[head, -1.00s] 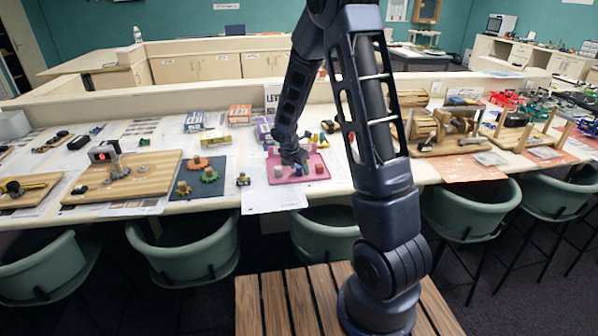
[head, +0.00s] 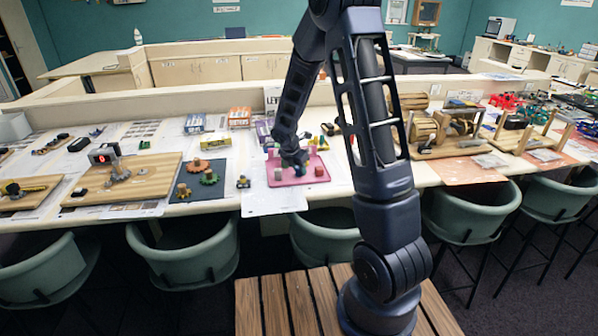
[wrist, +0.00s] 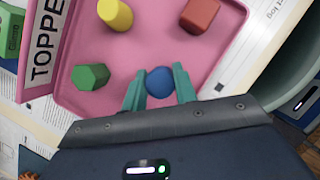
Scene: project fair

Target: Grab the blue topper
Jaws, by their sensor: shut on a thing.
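The blue topper (wrist: 160,82) is round and sits between the two teal fingers of my gripper (wrist: 158,88) in the wrist view. My gripper is shut on it, at the edge of the pink tray (wrist: 145,48). Also in the tray are a green six-sided topper (wrist: 90,77), a yellow round one (wrist: 115,14) and a red one (wrist: 200,15). In the head view my gripper (head: 296,167) is low over the pink tray (head: 291,181), and the blue topper is mostly hidden by it there.
A panel lettered "TOPPE" (wrist: 43,50) stands along the tray's edge. White paper sheets (head: 275,202) lie under and around the tray. A dark mat with gears (head: 200,190) is to the left, and a wooden machine (head: 447,130) to the right. Green chairs (head: 325,235) stand in front.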

